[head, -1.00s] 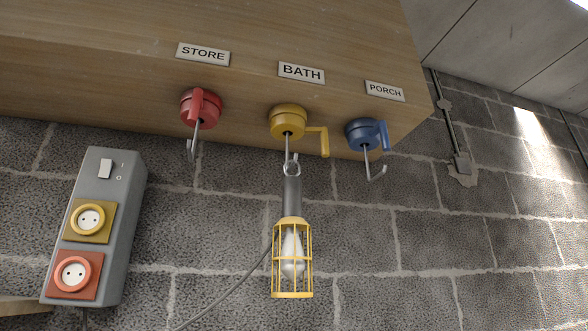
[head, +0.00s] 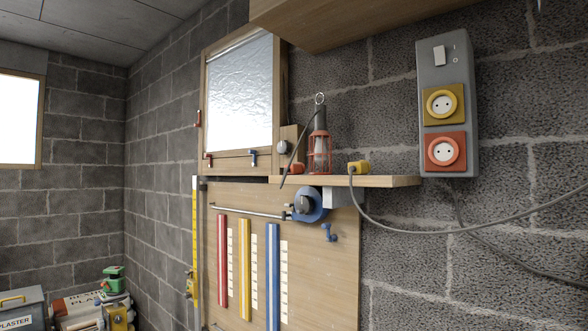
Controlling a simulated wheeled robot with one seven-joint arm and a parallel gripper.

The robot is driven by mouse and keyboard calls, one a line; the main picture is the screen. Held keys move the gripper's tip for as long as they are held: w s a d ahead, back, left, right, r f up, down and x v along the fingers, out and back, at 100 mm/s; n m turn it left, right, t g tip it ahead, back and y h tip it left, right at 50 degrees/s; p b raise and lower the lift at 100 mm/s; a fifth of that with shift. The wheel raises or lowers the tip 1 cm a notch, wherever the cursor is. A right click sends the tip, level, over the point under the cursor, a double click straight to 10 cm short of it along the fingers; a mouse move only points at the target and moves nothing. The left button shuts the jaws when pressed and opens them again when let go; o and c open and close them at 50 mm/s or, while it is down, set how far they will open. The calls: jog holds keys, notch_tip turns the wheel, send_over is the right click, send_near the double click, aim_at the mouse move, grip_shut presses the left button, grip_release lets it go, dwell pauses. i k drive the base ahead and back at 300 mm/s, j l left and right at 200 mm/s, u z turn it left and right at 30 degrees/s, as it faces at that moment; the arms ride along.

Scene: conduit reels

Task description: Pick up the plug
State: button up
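A yellow plug (head: 359,167) lies on the wooden shelf (head: 395,181), near its right part. A grey cable (head: 425,229) runs from it, hangs below the shelf and rises to the right edge of the picture. A small red piece (head: 297,168), perhaps another plug, sits further left on the shelf beside a red caged lamp (head: 319,153). My gripper is not in view.
A grey socket box (head: 447,105) with a yellow socket (head: 443,103) and a red socket (head: 445,151) is on the block wall, right of the shelf. A wooden cabinet (head: 370,22) overhangs above. A blue reel (head: 309,205) is below the shelf.

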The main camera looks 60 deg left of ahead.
aim_at(361, 167)
jog(key=u, duration=0.4)
jog(key=k+j+u, duration=0.1)
jog(key=u, duration=0.75)
jog(key=j+u, duration=0.15)
jog(key=u, duration=0.25)
jog(key=k, duration=0.05)
